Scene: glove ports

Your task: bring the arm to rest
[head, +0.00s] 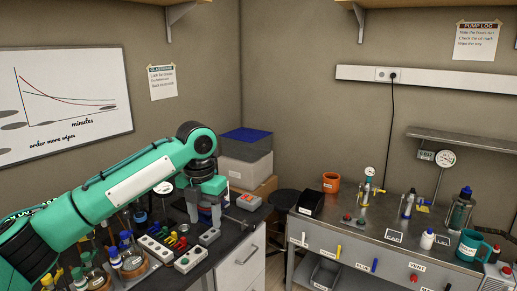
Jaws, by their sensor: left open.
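My left arm (135,186) is green with a white panel and reaches in from the left over the dark bench. My left gripper (205,214) points down at its end, above the bench near the right end of the bench top. Its grey fingers are apart, and I see nothing held between them. I cannot tell how far the fingertips are from the bench top. My right gripper is not in view.
Under the arm, the dark bench (236,226) holds power strips (154,250), coloured-handled tools (178,243) and bottles (131,262). Stacked bins (245,155) stand behind the gripper. A steel bench (350,236) with an orange pot (331,182) and valves is at right.

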